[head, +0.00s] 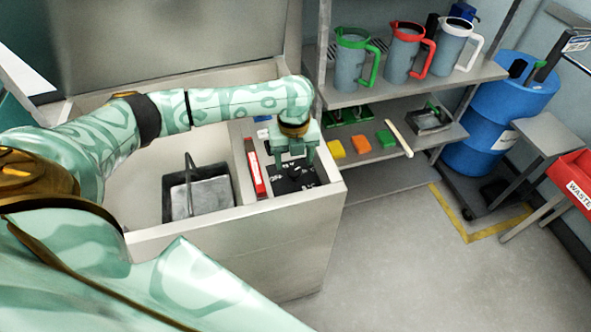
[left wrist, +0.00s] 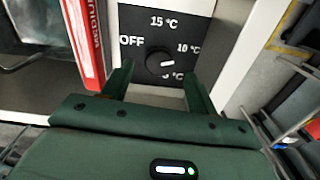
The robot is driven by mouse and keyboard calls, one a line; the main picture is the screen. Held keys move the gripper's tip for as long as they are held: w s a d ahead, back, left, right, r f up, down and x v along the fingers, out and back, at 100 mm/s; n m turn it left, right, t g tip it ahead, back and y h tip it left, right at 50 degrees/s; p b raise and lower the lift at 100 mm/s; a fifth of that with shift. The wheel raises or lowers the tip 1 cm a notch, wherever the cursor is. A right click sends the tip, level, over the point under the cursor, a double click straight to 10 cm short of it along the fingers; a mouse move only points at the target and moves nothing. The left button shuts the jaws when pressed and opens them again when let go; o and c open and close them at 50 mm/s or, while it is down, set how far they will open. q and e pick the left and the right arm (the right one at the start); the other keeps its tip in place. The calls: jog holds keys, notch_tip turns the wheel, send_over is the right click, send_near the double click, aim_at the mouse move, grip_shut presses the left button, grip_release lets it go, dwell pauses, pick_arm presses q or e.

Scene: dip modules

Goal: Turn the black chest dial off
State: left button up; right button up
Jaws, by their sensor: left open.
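The black chest dial (left wrist: 158,60) is a round knob on a dark panel (left wrist: 140,20) marked OFF, 15 °C, 10 °C and a partly hidden 5 °C. Its white mark points right, away from OFF, roughly between 10 °C and 5 °C. In the head view the panel (head: 308,184) lies at the right end of the open white chest (head: 235,226), and my gripper partly covers it. My left gripper (head: 293,165) points down over the panel. In the left wrist view its open fingers (left wrist: 158,70) lie on either side of the dial; contact cannot be told.
A red-and-white box (head: 255,172) stands left of the panel. A dark basket (head: 202,190) sits inside the chest. To the right are a shelf with jugs (head: 405,50), a blue barrel (head: 495,110) and a red waste bin (head: 575,180). The floor in front is clear.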

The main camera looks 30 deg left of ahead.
aim_at(294, 171)
pick_arm(q)
notch_tip(294, 171, down, 4)
jog(key=shift+r+b, duration=0.25)
jog(key=shift+b, duration=0.2)
